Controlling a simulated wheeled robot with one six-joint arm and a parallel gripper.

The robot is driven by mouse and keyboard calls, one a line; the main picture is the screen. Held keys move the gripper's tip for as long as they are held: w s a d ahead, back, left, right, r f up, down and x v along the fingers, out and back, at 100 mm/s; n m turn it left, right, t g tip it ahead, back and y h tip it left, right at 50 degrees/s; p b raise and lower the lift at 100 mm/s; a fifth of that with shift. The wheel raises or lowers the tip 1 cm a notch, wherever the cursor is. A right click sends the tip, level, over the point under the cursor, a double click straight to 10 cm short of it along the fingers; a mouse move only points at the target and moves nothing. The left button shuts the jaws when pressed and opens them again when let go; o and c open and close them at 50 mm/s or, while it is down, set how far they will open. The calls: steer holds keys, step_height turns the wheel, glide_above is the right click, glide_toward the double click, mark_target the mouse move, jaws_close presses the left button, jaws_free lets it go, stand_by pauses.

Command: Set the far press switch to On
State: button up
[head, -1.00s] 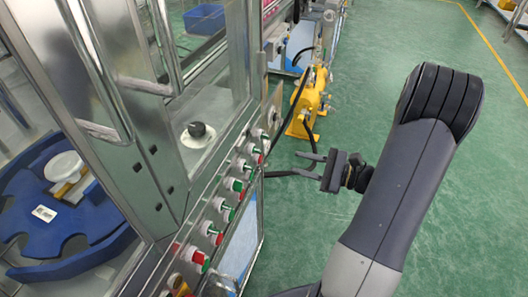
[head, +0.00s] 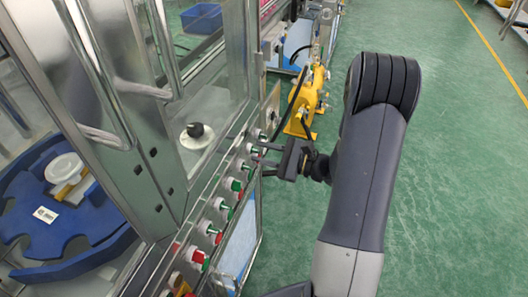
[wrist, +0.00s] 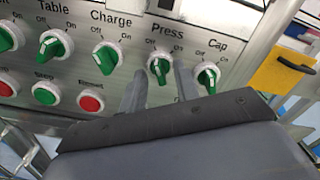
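The green Press switch (wrist: 159,69), a round knob with a white rim, sits on the steel control panel in the wrist view, between the Charge switch (wrist: 107,54) and the Cap switch (wrist: 207,76). I cannot tell clearly which way its handle points. My gripper (wrist: 160,82) is open, with one finger on either side of the Press switch, lower part of the knob between the tips. Contact cannot be told. In the head view my gripper (head: 255,153) is at the far part of the panel's switch row, fingers pointing left at it.
The Table switch (wrist: 56,44), a green button (wrist: 46,93) and a red Reset button (wrist: 90,101) are nearby. A yellow machine (head: 303,105) stands on the floor beyond my gripper. Glass and metal frame enclose the left. Green floor (head: 450,190) on the right is clear.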

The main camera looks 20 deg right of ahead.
steer(key=shift+c, duration=0.5)
jaws_close()
steer(key=shift+m, duration=0.3)
steer(key=m+p, duration=0.3)
steer(key=m, duration=0.2)
steer(key=shift+r, duration=0.15)
steer(key=m+p, duration=0.3)
steer(key=m, duration=0.3)
steer(key=shift+m+p, duration=0.3)
